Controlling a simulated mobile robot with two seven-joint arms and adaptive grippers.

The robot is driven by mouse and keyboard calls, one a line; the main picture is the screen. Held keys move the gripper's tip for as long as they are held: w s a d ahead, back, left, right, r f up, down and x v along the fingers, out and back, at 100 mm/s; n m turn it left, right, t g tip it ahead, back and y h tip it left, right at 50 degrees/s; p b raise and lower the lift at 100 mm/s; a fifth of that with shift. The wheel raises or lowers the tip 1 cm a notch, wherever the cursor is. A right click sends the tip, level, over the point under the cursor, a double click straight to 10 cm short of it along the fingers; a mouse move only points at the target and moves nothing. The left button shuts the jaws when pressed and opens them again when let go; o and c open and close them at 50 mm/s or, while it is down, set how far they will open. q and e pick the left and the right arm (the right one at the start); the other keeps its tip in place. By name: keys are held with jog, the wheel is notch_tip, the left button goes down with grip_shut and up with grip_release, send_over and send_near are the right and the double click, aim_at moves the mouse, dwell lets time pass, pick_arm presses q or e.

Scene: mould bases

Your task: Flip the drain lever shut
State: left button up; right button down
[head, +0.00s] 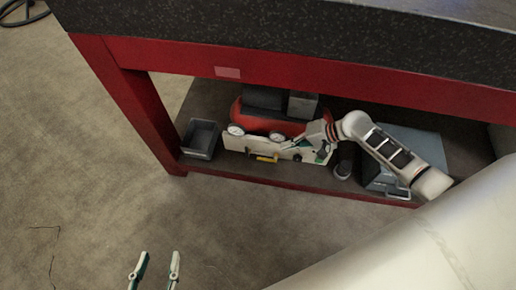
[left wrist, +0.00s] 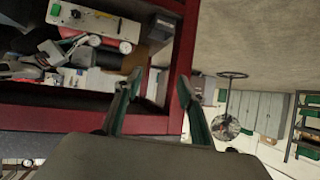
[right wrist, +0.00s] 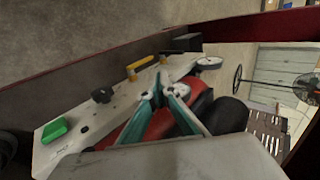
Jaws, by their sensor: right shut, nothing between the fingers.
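A yellow lever (head: 265,158), which I take for the drain lever, is on the front of a pale panel (head: 234,143) under the red table. In the right wrist view the yellow lever (right wrist: 140,67) lies along the panel (right wrist: 120,112). My right gripper (head: 284,147) is shut and empty, its tips over the panel to the right of the lever. In its wrist view the right fingertips (right wrist: 168,84) appear apart from the lever. My left gripper (head: 155,256) is open and empty, out over the floor; its spread fingers (left wrist: 158,82) show in the left wrist view.
A red tank (head: 284,126) with gauges (head: 235,130) sits behind the panel. A black knob (right wrist: 102,95) and a green button (right wrist: 54,131) are on the panel. A dark bin (head: 201,138) stands left, and the table's red beam (head: 290,68) hangs above. The front floor is clear.

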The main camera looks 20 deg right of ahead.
aim_at(247, 151)
jog(key=shift+a+f, duration=0.1)
jog(key=b+x, duration=0.1)
jog(key=x, duration=0.3)
jog(key=b+x, duration=0.1)
jog(key=x, duration=0.2)
jog(key=r+b+x, duration=0.1)
jog(key=b+x, duration=0.1)
jog(key=x, duration=0.2)
jog(key=shift+w+a+f, duration=0.2)
jog(key=shift+w+a, duration=0.15)
jog(key=shift+a, duration=0.25)
pick_arm(q)
jog(key=d, duration=0.1)
jog(key=d+r+n, duration=0.1)
jog(key=w+d+n+h, duration=0.1)
jog(key=shift+d+r+t, duration=0.35)
jog(key=shift+t, duration=0.05)
pick_arm(e)
jog(key=shift+w+a+r, duration=0.15)
jog(key=shift+w+a, duration=0.4)
jog(key=shift+a, duration=0.15)
jog(key=shift+r, duration=0.1)
